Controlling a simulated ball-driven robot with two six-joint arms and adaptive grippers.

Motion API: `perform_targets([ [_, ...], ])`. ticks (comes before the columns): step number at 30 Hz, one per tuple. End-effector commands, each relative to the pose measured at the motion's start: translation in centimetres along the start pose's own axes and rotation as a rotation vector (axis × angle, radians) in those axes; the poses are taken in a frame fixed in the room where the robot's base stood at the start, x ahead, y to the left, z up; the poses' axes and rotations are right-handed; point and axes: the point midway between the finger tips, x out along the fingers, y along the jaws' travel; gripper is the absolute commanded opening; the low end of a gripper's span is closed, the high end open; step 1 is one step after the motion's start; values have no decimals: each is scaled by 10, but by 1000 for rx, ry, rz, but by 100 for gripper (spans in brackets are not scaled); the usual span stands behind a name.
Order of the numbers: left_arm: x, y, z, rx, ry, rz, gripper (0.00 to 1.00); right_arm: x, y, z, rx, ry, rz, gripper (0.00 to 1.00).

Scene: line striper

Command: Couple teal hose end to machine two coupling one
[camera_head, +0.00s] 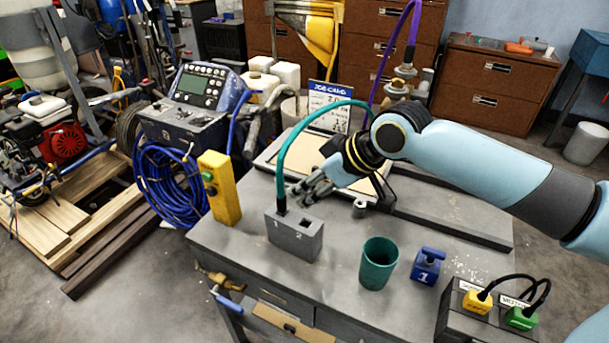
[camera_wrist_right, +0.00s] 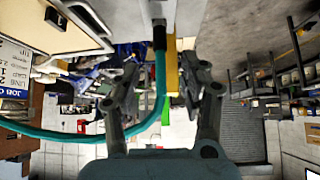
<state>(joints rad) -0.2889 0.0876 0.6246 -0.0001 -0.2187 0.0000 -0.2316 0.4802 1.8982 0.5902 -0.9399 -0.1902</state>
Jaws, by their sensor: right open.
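The teal hose (camera_head: 300,130) arcs over the table from behind my right arm. Its dark end (camera_head: 281,205) stands upright in the hole marked 1 of a grey block (camera_head: 295,240) marked 1 and 2; hole 2 looks empty. My right gripper (camera_head: 308,190) is open, just right of the hose end and above the block. In the right wrist view the teal hose (camera_wrist_right: 160,85) passes between the spread fingers (camera_wrist_right: 160,100), apart from both, with its dark end (camera_wrist_right: 159,38) at the block. A blue-grey machine (camera_head: 200,90) with a control panel stands behind left. I see no left gripper.
A yellow button box (camera_head: 219,188) stands left of the block. A green cup (camera_head: 378,263), a blue item marked 1 (camera_head: 427,266) and a box with yellow and green plugs (camera_head: 455,310) are at the right front. A purple hose (camera_head: 385,60) hangs behind.

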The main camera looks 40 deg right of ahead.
Motion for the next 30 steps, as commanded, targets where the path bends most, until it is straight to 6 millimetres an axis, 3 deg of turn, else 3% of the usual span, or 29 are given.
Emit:
perform_targets([
  [3, 19, 7, 25, -1, -33, 6, 40, 18, 0, 3, 0, 2, 0, 44],
  [7, 36, 16, 37, -4, -48, 14, 40, 34, 0, 4, 1, 2, 0, 44],
  [13, 63, 17, 27, -4, -29, 14, 40, 58, 0, 3, 0, 3, 0, 44],
  [18, 70, 15, 9, -4, -1, 10, 40, 75, 0, 1, 1, 1, -1, 44],
  [30, 77, 13, 25, -2, -23, 7, 40, 92, 0, 0, -1, 0, 0, 44],
])
